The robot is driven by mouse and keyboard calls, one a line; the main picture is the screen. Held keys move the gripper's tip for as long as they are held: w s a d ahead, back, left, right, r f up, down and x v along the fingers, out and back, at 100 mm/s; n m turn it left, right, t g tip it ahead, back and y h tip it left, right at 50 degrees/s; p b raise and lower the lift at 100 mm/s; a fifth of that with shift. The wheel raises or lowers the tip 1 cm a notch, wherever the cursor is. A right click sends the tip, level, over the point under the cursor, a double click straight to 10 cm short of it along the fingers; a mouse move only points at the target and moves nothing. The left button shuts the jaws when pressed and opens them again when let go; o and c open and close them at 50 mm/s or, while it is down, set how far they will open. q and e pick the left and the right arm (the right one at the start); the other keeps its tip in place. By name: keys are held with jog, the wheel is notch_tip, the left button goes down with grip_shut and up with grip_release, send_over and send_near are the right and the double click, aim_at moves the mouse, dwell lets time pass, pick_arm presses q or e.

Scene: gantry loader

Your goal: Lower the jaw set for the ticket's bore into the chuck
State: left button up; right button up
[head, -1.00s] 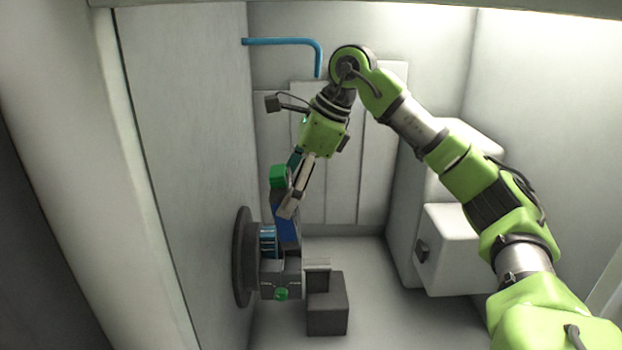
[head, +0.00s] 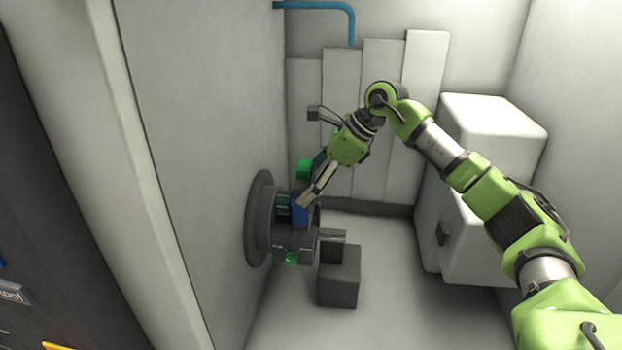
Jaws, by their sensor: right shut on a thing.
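The chuck is a dark round plate (head: 259,222) on the left wall with a grey body (head: 290,250) in front that carries a green knob (head: 291,259). My right gripper (head: 309,186) is above the body, shut on a blue jaw set (head: 300,209) with a green block (head: 304,169) at its top. The blue part's lower end is at the top of the chuck body; I cannot tell how deep it sits. My left gripper is not in view. No ticket is legible.
A dark grey block (head: 339,289) stands just right of the chuck. A white box-shaped housing (head: 484,190) is at the right, and a blue pipe (head: 322,7) is on the wall above. The floor in front is clear.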

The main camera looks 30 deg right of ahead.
aim_at(311, 205)
jog(key=shift+f+b, duration=0.95)
jog(key=shift+f, duration=0.45)
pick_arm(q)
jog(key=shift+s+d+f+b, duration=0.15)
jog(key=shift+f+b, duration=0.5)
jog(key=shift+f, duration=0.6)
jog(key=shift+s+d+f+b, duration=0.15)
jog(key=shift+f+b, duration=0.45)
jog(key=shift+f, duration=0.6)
pick_arm(e)
jog(key=shift+f, duration=1.95)
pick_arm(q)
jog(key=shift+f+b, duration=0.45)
pick_arm(e)
jog(key=shift+f, duration=0.7)
jog(key=o, duration=1.5)
jog(key=shift+c, duration=0.2)
jog(key=shift+s+f, duration=0.1)
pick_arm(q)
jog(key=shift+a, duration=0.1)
pick_arm(e)
notch_tip(311, 205, up, 10)
jog(key=shift+r, duration=0.1)
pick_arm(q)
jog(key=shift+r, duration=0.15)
pick_arm(e)
jog(key=shift+r, duration=0.1)
